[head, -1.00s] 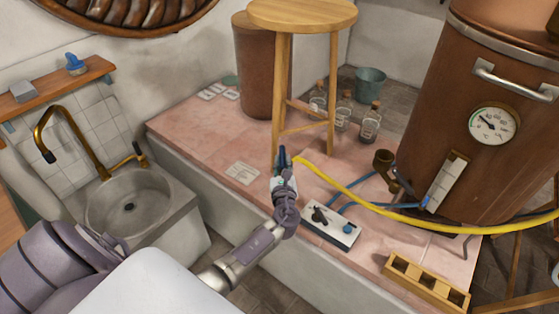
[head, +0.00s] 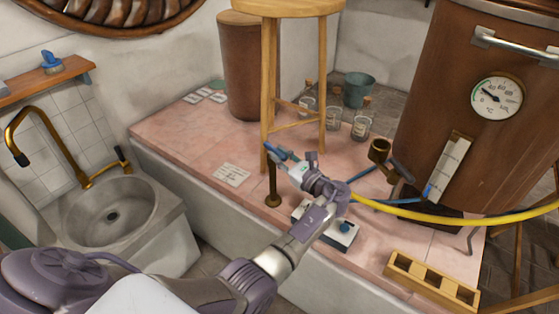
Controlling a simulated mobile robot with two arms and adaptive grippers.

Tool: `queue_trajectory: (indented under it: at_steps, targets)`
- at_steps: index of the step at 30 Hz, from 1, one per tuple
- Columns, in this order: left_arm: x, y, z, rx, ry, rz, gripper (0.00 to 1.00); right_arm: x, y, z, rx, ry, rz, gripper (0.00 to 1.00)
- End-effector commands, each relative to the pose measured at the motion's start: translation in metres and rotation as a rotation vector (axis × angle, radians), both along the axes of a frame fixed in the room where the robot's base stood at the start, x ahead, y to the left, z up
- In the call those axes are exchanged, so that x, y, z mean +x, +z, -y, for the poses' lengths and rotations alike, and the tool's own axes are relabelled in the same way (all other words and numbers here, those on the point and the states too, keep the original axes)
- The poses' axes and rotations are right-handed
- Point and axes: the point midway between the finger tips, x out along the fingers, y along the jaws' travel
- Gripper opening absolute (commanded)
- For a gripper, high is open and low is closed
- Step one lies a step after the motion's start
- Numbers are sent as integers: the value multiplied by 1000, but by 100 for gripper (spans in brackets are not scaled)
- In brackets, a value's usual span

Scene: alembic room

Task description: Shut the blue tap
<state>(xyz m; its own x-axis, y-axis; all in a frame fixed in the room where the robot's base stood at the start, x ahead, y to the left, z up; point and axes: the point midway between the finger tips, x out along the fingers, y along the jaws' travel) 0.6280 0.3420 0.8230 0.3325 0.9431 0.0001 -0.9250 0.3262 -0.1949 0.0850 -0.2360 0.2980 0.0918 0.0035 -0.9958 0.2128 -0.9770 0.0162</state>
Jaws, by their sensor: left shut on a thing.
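A short brass post (head: 272,190) stands on the pink tiled platform, in front of the stool. The blue tap (head: 272,151) shows as a small blue piece above this post, at the tips of my left gripper (head: 284,158). The left gripper is shut on it; the fingers and wrist hide part of the tap and how it joins the post. My left arm reaches in from the lower left. My right gripper is out of view.
A wooden stool (head: 325,85) stands close behind the gripper. A white control box (head: 338,238) lies partly under my wrist. A yellow hose (head: 440,216) runs right, past a copper boiler (head: 440,110).

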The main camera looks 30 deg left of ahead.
Motion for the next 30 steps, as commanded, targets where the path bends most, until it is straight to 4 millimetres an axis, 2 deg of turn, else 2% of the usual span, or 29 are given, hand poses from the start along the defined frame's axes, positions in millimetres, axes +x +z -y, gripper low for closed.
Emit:
queue_trajectory:
  at_steps: [13, 14, 18, 26, 30]
  targets:
    - [1, 1, -1, 0, 11, 1, 0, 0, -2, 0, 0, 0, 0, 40]
    - [1, 1, -1, 0, 11, 1, 21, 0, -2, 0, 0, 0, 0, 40]
    - [1, 1, -1, 1, 10, 1, 44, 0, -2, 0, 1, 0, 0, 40]
    - [0, 0, 0, 1, 10, 0, 44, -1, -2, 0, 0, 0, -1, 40]
    - [-2, 0, 8, 0, 9, 0, 44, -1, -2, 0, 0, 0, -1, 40]
